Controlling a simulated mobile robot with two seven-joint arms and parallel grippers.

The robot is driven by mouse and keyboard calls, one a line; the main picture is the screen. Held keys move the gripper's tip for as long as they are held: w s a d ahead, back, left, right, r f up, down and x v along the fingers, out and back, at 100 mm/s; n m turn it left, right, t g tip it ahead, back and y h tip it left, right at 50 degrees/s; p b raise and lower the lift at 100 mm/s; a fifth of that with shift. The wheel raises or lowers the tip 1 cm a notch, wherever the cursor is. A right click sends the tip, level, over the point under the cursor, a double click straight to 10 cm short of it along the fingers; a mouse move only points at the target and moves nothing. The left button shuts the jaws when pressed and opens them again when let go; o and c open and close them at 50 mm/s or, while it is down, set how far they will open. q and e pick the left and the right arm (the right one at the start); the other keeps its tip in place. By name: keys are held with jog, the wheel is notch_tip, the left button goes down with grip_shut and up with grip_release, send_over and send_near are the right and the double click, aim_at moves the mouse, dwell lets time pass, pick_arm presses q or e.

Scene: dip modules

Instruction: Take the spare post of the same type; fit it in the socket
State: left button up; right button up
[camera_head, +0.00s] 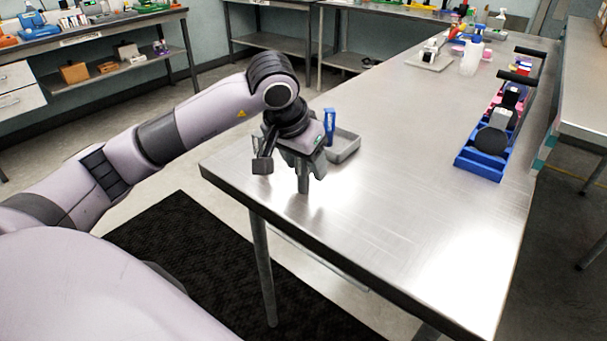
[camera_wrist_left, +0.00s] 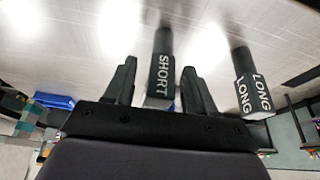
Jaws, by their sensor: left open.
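My left gripper (camera_head: 303,170) is low over the near left corner of the steel table, pointing down. In the left wrist view its two dark fingers (camera_wrist_left: 158,66) are apart. A dark post marked SHORT (camera_wrist_left: 162,68) shows between the fingers, with a gap visible on each side; I cannot tell if either finger touches it. A second dark post marked LONG (camera_wrist_left: 248,85) stands to the right, outside the fingers. In the head view the gripper largely hides the posts. I cannot make out the socket. My right gripper is not in view.
A grey tray (camera_head: 347,150) lies just right of the gripper, with a blue upright object (camera_head: 329,126) near it. A blue rack (camera_head: 478,165) with dark parts stands at the table's right edge. A clear cup (camera_head: 471,58) stands farther back. The table's middle is clear.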

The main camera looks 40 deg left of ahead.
pick_arm(q)
jog(key=shift+w+f, duration=0.1)
jog(key=shift+f, duration=0.15)
grip_shut()
jog(key=shift+r, duration=0.15)
